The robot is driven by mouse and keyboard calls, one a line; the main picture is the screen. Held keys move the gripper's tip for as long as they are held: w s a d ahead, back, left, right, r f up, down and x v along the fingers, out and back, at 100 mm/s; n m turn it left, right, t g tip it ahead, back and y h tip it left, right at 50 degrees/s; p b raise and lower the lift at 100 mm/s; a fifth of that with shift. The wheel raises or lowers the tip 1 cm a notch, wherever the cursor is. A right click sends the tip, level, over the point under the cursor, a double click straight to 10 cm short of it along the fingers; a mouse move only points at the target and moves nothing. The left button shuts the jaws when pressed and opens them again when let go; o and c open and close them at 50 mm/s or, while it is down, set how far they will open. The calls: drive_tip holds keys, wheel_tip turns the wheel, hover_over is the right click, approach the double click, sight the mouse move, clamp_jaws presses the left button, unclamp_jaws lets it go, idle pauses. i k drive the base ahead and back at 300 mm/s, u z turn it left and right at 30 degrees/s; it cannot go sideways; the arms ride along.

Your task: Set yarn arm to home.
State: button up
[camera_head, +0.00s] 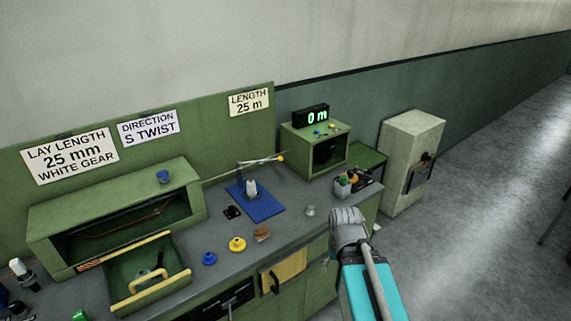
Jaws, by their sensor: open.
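The yarn arm (258,161) looks like a thin pale rod ending in a yellow ball at its right end. It stands near the back of the grey bench, above a blue plate (264,210) with a white spool-like piece on it. The arm points to the right in the picture. My gripper (346,217) is open at the front right of the bench, to the right of and nearer than the yarn arm, and apart from it. Its fingers are small in this view. No marking of the home position can be made out.
Blue (209,258) and yellow (237,244) knob-like pieces lie in front. A tool holder (351,183) is near my gripper.

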sight(261, 161)
drive_tip(key=k, duration=0.65)
drive_tip(key=u, duration=0.6)
drive_tip(key=i, duration=1.65)
drive_tip(key=z, duration=0.6)
